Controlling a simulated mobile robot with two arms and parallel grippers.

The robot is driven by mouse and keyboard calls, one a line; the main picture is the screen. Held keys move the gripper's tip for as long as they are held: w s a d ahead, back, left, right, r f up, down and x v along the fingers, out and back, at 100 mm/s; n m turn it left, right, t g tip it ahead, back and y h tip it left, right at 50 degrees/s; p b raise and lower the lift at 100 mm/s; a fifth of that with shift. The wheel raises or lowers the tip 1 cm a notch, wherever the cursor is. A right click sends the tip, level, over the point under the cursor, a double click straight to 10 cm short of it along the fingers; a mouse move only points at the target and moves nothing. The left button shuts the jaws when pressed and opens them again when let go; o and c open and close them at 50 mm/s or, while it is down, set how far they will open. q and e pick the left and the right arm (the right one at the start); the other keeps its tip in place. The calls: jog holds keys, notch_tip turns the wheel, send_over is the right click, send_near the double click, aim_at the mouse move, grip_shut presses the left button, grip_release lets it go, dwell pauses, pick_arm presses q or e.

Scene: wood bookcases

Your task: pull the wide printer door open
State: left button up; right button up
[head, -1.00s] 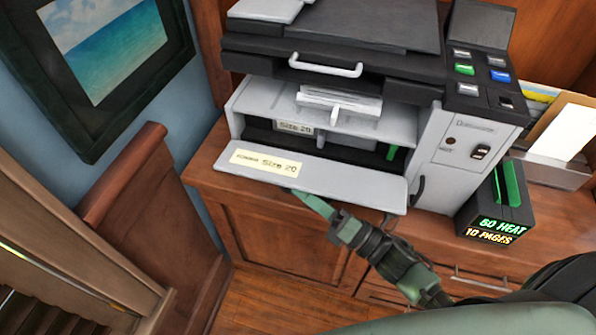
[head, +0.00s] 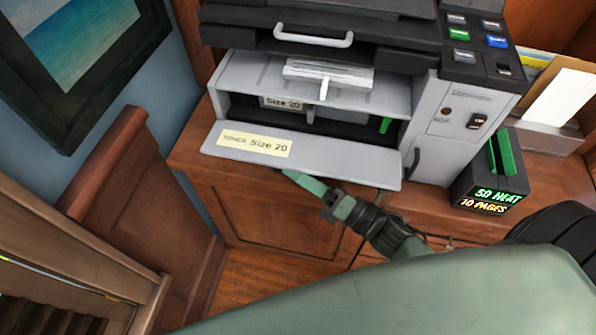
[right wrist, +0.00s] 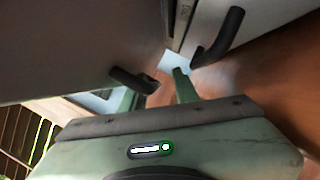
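The wide printer door (head: 230,145) is a light grey flap with a yellow "TONER Size 20" label. It hangs folded down and outward at the printer's front, with the bay behind it exposed. My right gripper (head: 300,178) is below the door's front edge in the head view; part of it is hidden. A dark bar handle (right wrist: 130,80) lies close to the left finger, but contact cannot be told. My left gripper is not in view.
The grey and black printer (head: 445,125) stands on a wooden cabinet (head: 275,215). A narrow side panel with a dark handle (head: 413,163) is right of the door. A black box (head: 490,190) reading "50 HEAT, 10 PAGES" stands at the right. A wooden panel (head: 135,200) is at the left.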

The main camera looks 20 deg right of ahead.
jog(key=shift+s+d+f, duration=0.1)
jog(key=shift+s+d, duration=0.1)
jog(key=shift+s, duration=0.05)
jog(key=r+v, duration=0.2)
jog(key=v, duration=1)
jog(key=shift+s+d+r+p, duration=0.2)
jog(key=shift+s+d+p, duration=0.05)
jog(key=shift+s+p, duration=0.05)
